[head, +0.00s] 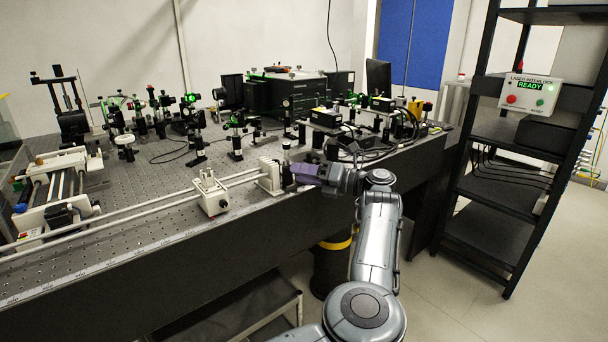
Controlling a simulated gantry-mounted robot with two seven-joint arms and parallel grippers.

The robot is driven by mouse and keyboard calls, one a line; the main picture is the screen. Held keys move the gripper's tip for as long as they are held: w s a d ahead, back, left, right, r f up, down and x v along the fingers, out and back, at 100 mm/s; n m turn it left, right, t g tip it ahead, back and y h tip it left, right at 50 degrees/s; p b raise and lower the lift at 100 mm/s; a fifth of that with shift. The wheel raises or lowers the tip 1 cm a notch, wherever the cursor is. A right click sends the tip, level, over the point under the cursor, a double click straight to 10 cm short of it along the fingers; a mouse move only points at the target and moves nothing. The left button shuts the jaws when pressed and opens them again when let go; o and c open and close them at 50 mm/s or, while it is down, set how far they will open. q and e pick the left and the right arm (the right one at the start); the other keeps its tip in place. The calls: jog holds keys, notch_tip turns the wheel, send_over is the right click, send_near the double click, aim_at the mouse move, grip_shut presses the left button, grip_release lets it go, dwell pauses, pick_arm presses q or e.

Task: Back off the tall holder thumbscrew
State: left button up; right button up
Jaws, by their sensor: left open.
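My left gripper (303,173) is at the bench's front edge, at the right end of a pair of white rails (130,222). It is open, with its fingers pointing left. A tall white holder (268,174) stands on the rails just left of the fingertips. A slim dark post (286,160) with a pale top stands between the holder and the gripper. I cannot make out the thumbscrew; it is too small or hidden by the gripper. I cannot tell whether the fingers touch anything. A second, lower white holder (210,193) sits farther left on the rails. My right gripper is not in view.
The perforated bench (140,190) carries several optics mounts, a large black box (284,94) and cables behind the gripper. A white roller apparatus (58,180) stands at the left. A black rack (500,190) with a laser interlock box (530,92) stands at the right.

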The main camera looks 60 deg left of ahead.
pick_arm(q)
jog(key=shift+w+d, duration=0.1)
jog(key=p+v, duration=0.4)
jog(key=v, duration=0.6)
jog(key=shift+w+d, duration=0.15)
jog(key=shift+d, duration=0.1)
jog(key=shift+r, duration=0.1)
